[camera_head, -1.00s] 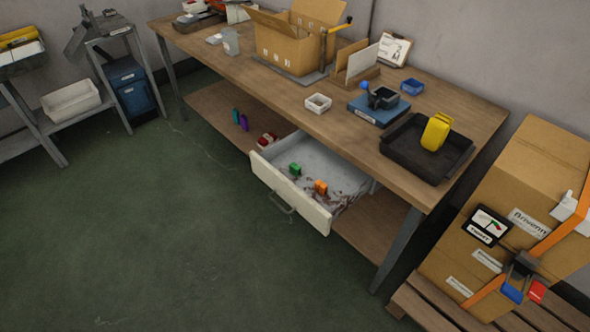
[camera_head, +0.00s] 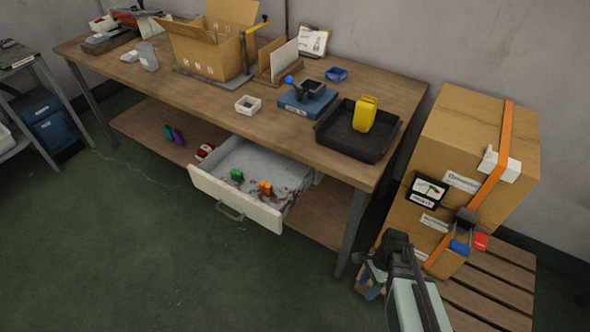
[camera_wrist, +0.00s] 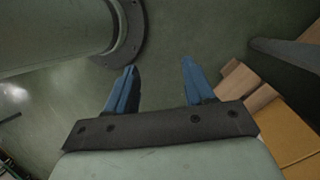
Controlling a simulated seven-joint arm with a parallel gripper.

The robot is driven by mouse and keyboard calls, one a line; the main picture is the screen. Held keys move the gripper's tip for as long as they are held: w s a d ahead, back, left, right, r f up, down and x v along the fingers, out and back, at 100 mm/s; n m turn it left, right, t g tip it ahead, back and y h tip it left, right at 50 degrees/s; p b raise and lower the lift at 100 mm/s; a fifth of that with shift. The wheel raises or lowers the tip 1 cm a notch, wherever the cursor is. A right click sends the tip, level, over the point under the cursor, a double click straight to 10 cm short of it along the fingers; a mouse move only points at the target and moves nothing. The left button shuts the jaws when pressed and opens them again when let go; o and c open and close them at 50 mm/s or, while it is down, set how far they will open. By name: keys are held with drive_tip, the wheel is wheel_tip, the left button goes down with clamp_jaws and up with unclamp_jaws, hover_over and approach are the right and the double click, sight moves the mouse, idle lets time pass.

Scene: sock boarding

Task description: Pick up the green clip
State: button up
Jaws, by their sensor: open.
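The green clip (camera_head: 237,175) lies in the open drawer (camera_head: 236,201) under the workbench, toward the drawer's front left. An orange clip (camera_head: 265,187) lies to its right in the same drawer. My gripper (camera_head: 371,281) is at the lower right of the head view, near the pallet and well right of the drawer. In the wrist view my gripper (camera_wrist: 158,80) shows two blue fingers spread apart with nothing between them, above the green floor. The green clip is not in the wrist view.
The workbench top (camera_head: 200,99) overhangs the drawer's back. A bench leg (camera_head: 352,232) stands between my gripper and the drawer. Strapped boxes (camera_head: 455,130) sit on a wooden pallet (camera_head: 490,290) at right. Purple clips (camera_head: 174,135) lie on the lower shelf. Floor before the drawer is clear.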

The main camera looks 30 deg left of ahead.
drive_tip(key=w+a+r+m, duration=0.3)
drive_tip(key=a+r, duration=0.6)
drive_tip(key=a, duration=0.3)
wheel_tip(320, 180, up, 23)
drive_tip(key=m+t, duration=0.4)
drive_tip(key=t, duration=0.1)
hover_over(236, 171)
drive_tip(key=shift+h, duration=0.4)
drive_tip(key=f, duration=0.8)
drive_tip(key=shift+d, duration=0.25)
drive_tip(key=shift+a+f, duration=0.2)
drive_tip(key=shift+f, duration=2.35)
clamp_jaws()
